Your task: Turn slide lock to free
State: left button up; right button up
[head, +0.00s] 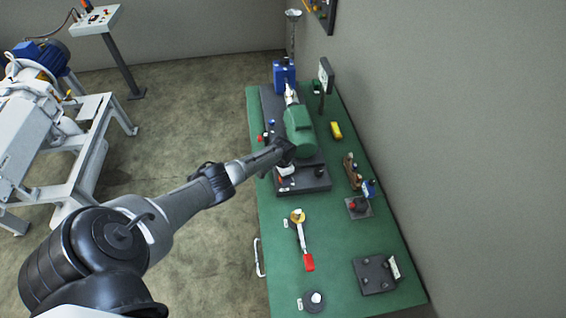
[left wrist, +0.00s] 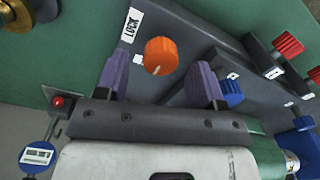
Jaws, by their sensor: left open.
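An orange round knob (left wrist: 160,56) sits on a dark grey block next to a white label reading LOCK (left wrist: 131,25) in the left wrist view. My left gripper (left wrist: 162,66) is open, with one purple finger on each side of the knob in this view. Gaps show between the knob and both fingers; the depth between them is hard to tell. In the head view my left gripper (head: 285,166) is over the front end of the dark machine base (head: 310,180), beside the green housing (head: 301,128). The orange knob is hidden there. My right gripper is not in view.
Red knobs (left wrist: 288,45) and a blue knob (left wrist: 229,92) are close on the right in the left wrist view. On the green bench (head: 340,225) lie a red-handled lever (head: 303,240), a yellow block (head: 336,130) and a dark plate (head: 376,275). A wall borders the bench's right side.

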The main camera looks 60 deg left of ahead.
pick_arm(q)
notch_tip(320, 180, up, 12)
jog(key=p, duration=0.1)
jog(key=shift+r+p, duration=0.15)
jog(key=shift+p, duration=0.2)
dwell(0.4)
jog(key=shift+n, duration=0.3)
